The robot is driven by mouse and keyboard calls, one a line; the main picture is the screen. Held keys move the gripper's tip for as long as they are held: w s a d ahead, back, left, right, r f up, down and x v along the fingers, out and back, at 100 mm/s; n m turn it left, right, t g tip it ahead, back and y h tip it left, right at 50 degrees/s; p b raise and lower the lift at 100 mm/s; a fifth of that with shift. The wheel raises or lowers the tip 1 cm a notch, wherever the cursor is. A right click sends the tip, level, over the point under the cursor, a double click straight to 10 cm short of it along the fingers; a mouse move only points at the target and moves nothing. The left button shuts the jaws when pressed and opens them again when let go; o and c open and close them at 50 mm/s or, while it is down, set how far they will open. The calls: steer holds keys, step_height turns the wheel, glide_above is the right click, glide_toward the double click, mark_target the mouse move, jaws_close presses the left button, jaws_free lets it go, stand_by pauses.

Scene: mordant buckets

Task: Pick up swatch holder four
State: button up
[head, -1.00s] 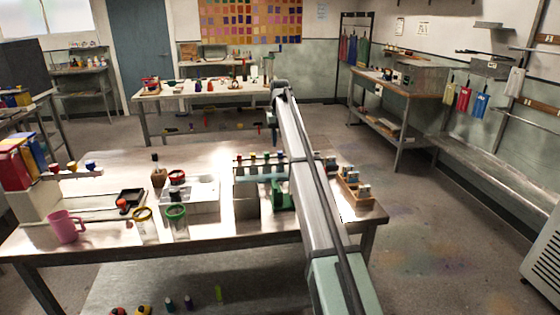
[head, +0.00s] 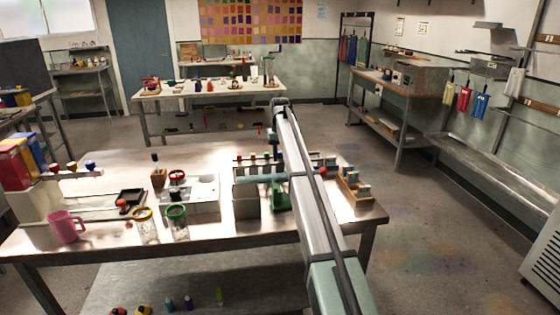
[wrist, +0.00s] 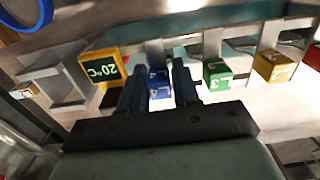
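Swatch holder four appears as a blue block marked 4 (wrist: 158,83) in the wrist view, in a row along a pale rack. My gripper (wrist: 159,66) has its two dark fingers apart, one on each side of the blue block. I cannot tell whether either finger touches it. A green block marked L3 (wrist: 216,74) is just right of the right finger, and a yellow block (wrist: 273,66) is farther right. In the head view, the rack (head: 262,178) stands on the near table, partly hidden by my arm.
A yellow-framed display reading 20°C (wrist: 101,68) is close left of the fingers. On the near table, a wooden block with small pieces (head: 354,187) is right of my arm.

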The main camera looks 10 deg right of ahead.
jaws_close()
steer(key=shift+r, duration=0.15)
steer(key=shift+r, duration=0.65)
steer(key=r, duration=0.5)
steer(key=d+r, duration=0.1)
steer(key=r, duration=0.1)
steer(key=shift+s+r, duration=0.3)
steer(key=shift+r, duration=0.05)
steer(key=s+d+r, duration=0.1)
steer(key=s+d, duration=0.8)
steer(key=d, duration=0.2)
steer(key=shift+s+r, duration=0.2)
